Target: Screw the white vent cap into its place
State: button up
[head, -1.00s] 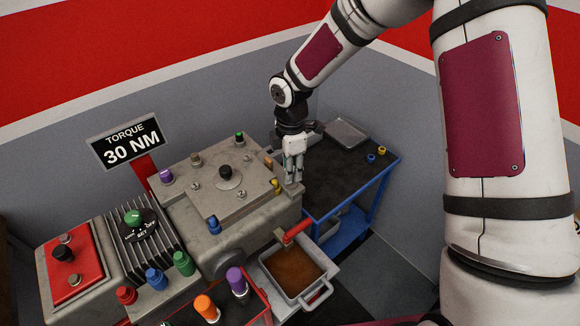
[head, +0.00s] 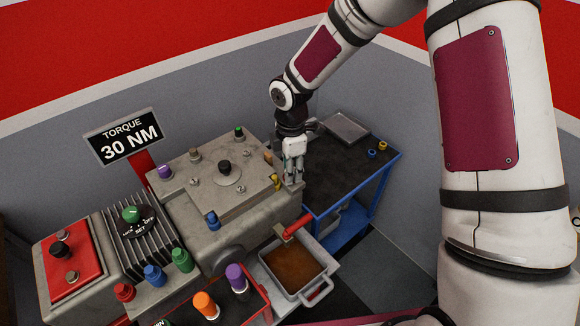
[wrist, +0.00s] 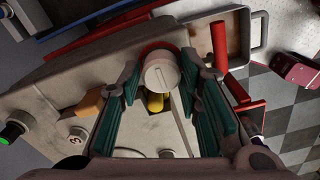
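The white vent cap (wrist: 161,72) shows in the wrist view as a pale round cap with a raised bar across its top. A red ring (wrist: 157,47) shows at its far edge; I cannot tell whether the cap is seated in it. My gripper (head: 293,180) points down over the right corner of the grey gear housing (head: 235,225). In the wrist view, the tips of my gripper (wrist: 161,75) close in on both sides of the cap and appear to hold it. In the head view the fingers hide the cap.
A yellow cap (wrist: 154,102) and an orange block (wrist: 88,105) stand close to my fingers. A red handle (head: 298,226) sticks out above a drain pan (head: 289,291) of brown fluid. A blue cart (head: 345,215) stands right of the housing. A sign (head: 126,137) reads TORQUE 30 NM.

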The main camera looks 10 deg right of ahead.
jog(key=o, duration=0.3)
jog(key=shift+r, duration=0.15)
notch_tip(320, 180, up, 12)
dwell(0.4)
dwell(0.4)
jog(key=s+d+r+m+t+h, duration=0.1)
jog(key=s+d+r+m, duration=0.4)
jog(key=r, duration=0.2)
jog(key=s+d+r+m+t+h, duration=0.1)
jog(key=s+d+r+m+t, duration=0.1)
jog(key=s+d+r+m, duration=0.35)
jog(key=s+d+r+m+t+y, duration=0.1)
jog(key=s+r+m, duration=0.2)
jog(key=s+m, duration=0.2)
jog(key=s+d+r+m+t, duration=0.1)
jog(key=s+d+r+m, duration=0.1)
jog(key=s+m, duration=0.3)
jog(key=s+r, duration=0.1)
jog(key=s, duration=0.3)
jog(key=shift+s+r+t+y, duration=0.2)
jog(key=shift+s+t+y, duration=0.1)
jog(key=shift+y, duration=0.1)
